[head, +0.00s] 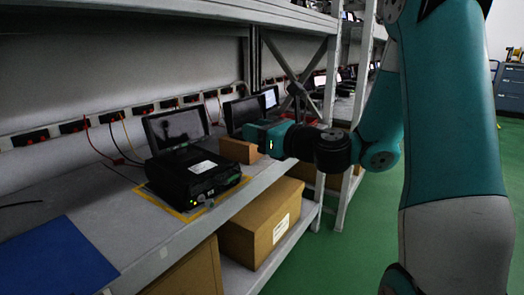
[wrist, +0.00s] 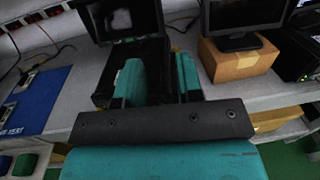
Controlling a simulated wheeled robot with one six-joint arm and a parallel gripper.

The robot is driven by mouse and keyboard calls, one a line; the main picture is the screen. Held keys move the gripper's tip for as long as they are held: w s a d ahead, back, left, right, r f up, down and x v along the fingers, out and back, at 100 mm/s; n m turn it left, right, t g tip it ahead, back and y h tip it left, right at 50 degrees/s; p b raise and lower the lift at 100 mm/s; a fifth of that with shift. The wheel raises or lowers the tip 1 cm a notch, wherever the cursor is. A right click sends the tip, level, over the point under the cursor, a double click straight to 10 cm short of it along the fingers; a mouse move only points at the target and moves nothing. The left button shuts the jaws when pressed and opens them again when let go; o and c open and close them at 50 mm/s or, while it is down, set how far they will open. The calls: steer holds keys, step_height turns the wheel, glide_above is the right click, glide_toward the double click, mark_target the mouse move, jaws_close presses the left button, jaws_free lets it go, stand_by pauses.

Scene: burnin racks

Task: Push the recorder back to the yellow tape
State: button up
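The recorder (head: 195,178) is a black box with small green lights on its front, standing on the shelf below a small dark monitor (head: 178,128). Yellow tape (head: 164,207) shows on the shelf along its left and front sides; the tape behind it is hidden. My teal gripper (head: 262,138) is to the right of the recorder in the head view, raised near a brown box. In the wrist view, its two fingers (wrist: 158,82) are apart with nothing held between them. The dark recorder (wrist: 103,82) shows behind them, partly hidden. I cannot tell whether they touch it.
A brown box (head: 238,150) stands right of the recorder, with another monitor (head: 241,112) by it. A blue mat (head: 58,258) lies on the shelf at left. Red and black cables hang behind. A rack post (head: 330,75) stands at right. A large carton (head: 262,222) sits below.

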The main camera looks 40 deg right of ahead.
steer(key=shift+b+v, duration=0.65)
steer(key=shift+v, duration=0.1)
steer(key=shift+a, duration=0.15)
steer(key=s+a+f+n+g+y, duration=0.3)
steer(key=s+a+n+g, duration=0.15)
steer(key=a+n, duration=0.55)
steer(key=s+a+f+n+g+y, duration=0.2)
steer(key=s+a+n+g, duration=0.2)
steer(key=a+n+g, duration=0.55)
steer(key=s+f+n+g+h, duration=0.3)
steer(key=s+n+h, duration=0.2)
steer(key=s+n, duration=1.15)
step_height(320, 180, up, 38)
steer(key=w+n+p, duration=0.2)
steer(key=n+p, duration=0.2)
steer(key=p, duration=3.4)
steer(key=shift+f+p, duration=0.15)
steer(key=shift+p, duration=0.2)
